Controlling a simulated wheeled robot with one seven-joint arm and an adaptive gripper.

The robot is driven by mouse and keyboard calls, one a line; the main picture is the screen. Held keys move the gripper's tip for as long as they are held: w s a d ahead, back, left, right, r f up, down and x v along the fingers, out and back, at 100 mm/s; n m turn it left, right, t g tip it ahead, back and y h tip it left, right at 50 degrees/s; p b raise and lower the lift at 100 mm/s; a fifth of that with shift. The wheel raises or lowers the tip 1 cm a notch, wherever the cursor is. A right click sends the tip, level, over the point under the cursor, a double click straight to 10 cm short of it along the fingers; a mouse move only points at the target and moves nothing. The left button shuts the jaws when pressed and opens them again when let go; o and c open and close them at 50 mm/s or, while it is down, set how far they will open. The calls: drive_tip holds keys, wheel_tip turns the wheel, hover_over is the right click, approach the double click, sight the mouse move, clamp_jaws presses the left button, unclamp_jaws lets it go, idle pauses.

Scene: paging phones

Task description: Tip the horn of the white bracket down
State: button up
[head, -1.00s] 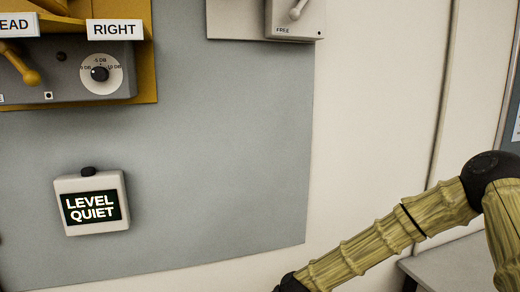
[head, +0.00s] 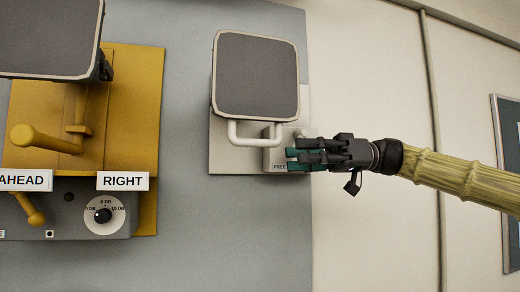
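The white bracket (head: 225,160) is mounted on the grey wall panel at the upper middle of the head view. Its horn (head: 256,75) shows a dark square face with a pale rim. A white U-shaped bar (head: 240,143) hangs below the horn's lower edge.
On the left is a yellow bracket (head: 130,90) with a yellow handle (head: 45,140) and another dark horn (head: 50,35). Below it are labels AHEAD and RIGHT and a round dial (head: 103,215).

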wheel_tip(320, 180, up, 2)
drive_tip(key=s+d, duration=0.1)
drive_tip(key=p, duration=0.4)
approach(236, 143)
drive_tip(key=shift+n, duration=0.4)
drive_tip(key=x, duration=0.5)
drive_tip(key=shift+w+a, duration=0.3)
drive_tip(key=shift+a, duration=0.15)
clamp_jaws()
